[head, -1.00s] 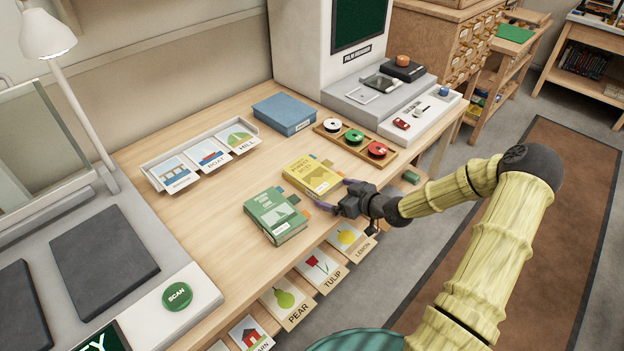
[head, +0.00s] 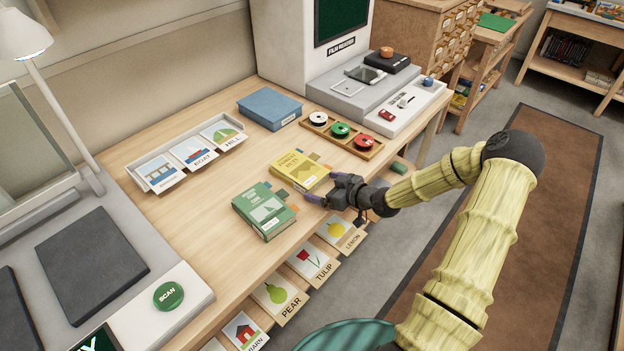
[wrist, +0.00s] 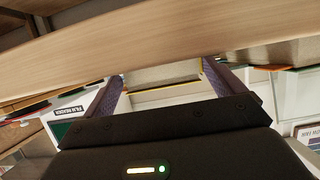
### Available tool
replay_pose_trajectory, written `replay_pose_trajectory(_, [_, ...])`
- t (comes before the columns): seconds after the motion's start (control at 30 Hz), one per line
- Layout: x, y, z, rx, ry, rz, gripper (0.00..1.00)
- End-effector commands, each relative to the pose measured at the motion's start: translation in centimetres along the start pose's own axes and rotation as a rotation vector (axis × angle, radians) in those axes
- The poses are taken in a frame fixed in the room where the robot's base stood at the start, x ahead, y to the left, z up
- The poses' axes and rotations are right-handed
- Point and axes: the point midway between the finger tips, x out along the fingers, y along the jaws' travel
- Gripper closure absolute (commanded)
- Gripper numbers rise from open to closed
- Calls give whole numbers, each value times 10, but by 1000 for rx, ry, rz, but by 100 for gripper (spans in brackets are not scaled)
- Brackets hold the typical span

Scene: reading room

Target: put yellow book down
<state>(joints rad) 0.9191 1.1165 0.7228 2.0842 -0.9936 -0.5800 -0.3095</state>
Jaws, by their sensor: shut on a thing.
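The yellow book (head: 298,171) is at the table's front edge in the head view, cover up, with small coloured tabs at its right side. My gripper (head: 322,188) is at its near edge, shut on it. In the wrist view the two purple fingers of my gripper (wrist: 165,86) stand on either side of the book's pale page block, which has a yellow cover edge (wrist: 165,86). The wooden table (head: 215,205) fills the top of the wrist view. I cannot tell whether the book touches the tabletop or is just above it.
A green book (head: 264,210) lies close by on the left. A blue box (head: 269,108) and a wooden tray of reels (head: 341,131) are behind. A picture-card rack (head: 180,163) stands at the back left. Cards hang along the front edge. Bare tabletop lies between rack and books.

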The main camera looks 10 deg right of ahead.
Motion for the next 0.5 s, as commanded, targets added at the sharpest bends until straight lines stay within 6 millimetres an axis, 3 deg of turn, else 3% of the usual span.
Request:
replay_pose_trajectory(0.17, [-5,0,-14,-4,4,1,46])
replay_pose_trajectory(0.5, [-30,0,-73,-5,3,2,46])
